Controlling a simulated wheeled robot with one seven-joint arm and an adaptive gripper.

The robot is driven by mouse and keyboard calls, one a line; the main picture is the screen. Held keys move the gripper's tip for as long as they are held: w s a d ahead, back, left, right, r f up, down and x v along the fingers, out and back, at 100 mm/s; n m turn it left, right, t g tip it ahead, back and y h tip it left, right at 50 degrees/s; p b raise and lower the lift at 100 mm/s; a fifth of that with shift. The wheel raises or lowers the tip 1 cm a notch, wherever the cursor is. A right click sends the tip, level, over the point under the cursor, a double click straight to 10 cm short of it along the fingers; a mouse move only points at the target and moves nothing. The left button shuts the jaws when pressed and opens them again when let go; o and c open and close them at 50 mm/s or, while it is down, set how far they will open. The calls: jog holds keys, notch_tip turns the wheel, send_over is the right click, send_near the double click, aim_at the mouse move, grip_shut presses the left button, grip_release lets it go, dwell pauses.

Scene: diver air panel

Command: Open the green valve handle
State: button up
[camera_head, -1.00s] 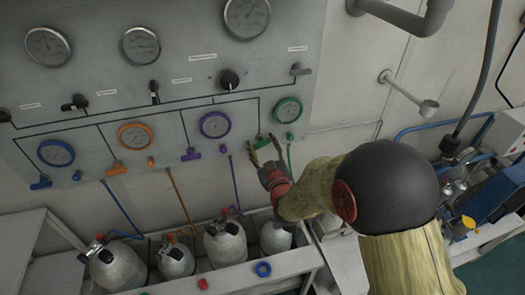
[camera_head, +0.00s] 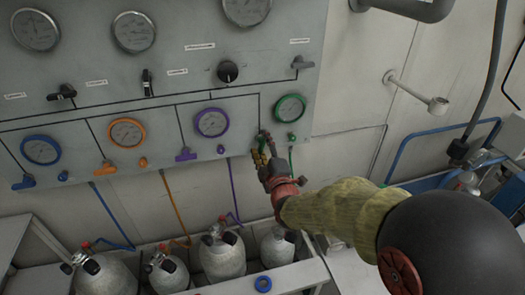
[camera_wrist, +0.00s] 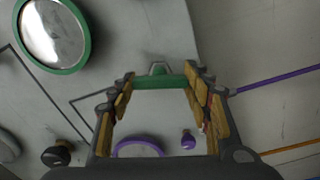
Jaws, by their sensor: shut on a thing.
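The green valve handle (camera_wrist: 160,82) shows in the wrist view as a green bar between the fingertips of my gripper (camera_wrist: 162,85), which is shut on it. In the head view my gripper (camera_head: 264,152) reaches the panel from the lower right. The green handle (camera_head: 265,138) is mostly hidden there by the fingers, so its exact angle is hard to tell. The green-rimmed gauge (camera_head: 290,107) is just up and right of it, and shows at the upper left in the wrist view (camera_wrist: 52,36).
The purple (camera_head: 187,155), orange (camera_head: 104,166) and blue (camera_head: 24,182) handles are in a row to the left. Grey tanks (camera_head: 222,257) stand in a rack below. A pipe with a cup-like end (camera_head: 437,106) juts from the wall at right.

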jog(key=shift+n+b, duration=0.35)
jog(key=shift+n, duration=0.25)
jog(key=o, duration=1.1)
jog(key=shift+o, duration=0.3)
jog(key=v, duration=1.2)
